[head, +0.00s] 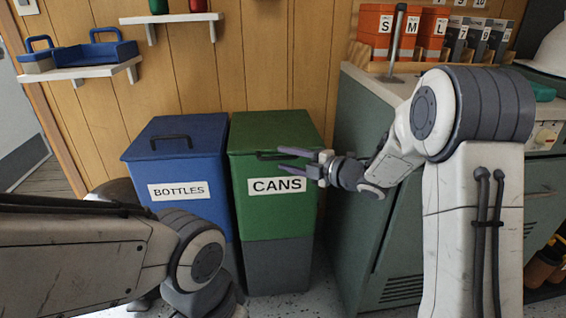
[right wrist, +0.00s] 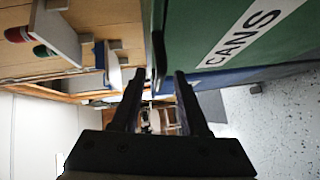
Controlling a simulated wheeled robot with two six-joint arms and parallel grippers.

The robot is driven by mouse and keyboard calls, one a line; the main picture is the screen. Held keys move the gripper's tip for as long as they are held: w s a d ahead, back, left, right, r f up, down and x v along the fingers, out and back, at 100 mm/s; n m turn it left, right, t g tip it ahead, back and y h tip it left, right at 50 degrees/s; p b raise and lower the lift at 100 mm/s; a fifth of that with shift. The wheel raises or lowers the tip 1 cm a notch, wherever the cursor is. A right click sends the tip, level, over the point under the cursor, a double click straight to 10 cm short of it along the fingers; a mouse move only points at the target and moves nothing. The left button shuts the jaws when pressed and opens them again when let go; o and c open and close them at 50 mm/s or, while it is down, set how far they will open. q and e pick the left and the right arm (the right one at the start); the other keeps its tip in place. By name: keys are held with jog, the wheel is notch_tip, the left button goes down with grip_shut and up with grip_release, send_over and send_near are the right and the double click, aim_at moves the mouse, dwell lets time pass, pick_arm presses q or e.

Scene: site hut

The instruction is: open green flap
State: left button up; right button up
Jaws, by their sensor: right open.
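The green flap (head: 272,130) is the closed lid of the green bin (head: 265,217), which carries a CANS label. A dark handle (head: 264,156) shows at the flap's front edge, partly hidden by my gripper. My right gripper (head: 280,160) is open in front of this edge, its fingers pointing left. In the right wrist view the open fingers (right wrist: 159,76) stand beside the green bin (right wrist: 200,35), with a dark edge between the tips that looks like the handle. I cannot tell whether they touch it. My left gripper is not in view; only my left arm shows.
A closed blue bin (head: 184,165) marked BOTTLES stands directly left of the green bin. A grey-green cabinet (head: 350,190) stands close on the right. Wall shelves (head: 90,70) hang above left.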

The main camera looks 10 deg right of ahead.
jog(key=shift+x, duration=0.9)
grip_shut()
dwell(0.8)
